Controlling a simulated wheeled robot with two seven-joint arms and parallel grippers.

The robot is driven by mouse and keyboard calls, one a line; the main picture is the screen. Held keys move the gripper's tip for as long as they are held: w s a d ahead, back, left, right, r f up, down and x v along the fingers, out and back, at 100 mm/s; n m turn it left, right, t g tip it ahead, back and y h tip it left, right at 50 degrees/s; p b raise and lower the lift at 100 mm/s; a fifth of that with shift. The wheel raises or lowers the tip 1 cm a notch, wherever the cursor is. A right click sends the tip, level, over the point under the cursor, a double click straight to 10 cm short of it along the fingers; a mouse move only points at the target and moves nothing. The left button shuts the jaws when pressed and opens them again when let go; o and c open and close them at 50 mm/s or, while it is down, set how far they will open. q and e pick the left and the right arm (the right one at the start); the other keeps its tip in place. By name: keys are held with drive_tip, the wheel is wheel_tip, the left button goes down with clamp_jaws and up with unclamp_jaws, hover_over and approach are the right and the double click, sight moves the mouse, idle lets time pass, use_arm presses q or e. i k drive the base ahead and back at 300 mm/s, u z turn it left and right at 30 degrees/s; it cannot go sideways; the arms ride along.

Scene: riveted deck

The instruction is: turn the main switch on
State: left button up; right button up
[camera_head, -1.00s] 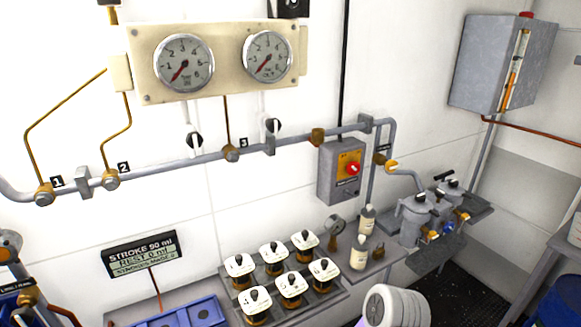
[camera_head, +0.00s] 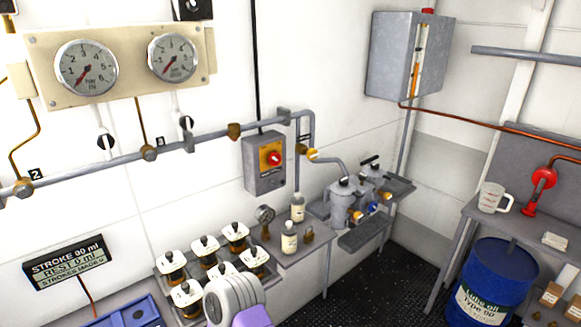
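The main switch is a grey wall box (camera_head: 264,162) under the pipe, in the middle of the head view. It has a yellow plate with a red rotary knob (camera_head: 274,159). The label under the plate is too small to read. Neither gripper shows in the view. A white, ribbed part with a purple section, which looks like one of my arm links, comes up from the bottom edge, below and left of the switch box and well apart from it.
Grey filter units (camera_head: 345,201) are to the right. A blue drum (camera_head: 493,280) stands lower right. The wall before the switch looks clear.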

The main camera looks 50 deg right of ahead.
sight(274, 159)
drive_tip(key=k, duration=0.5)
drive_tip(key=z, duration=0.7)
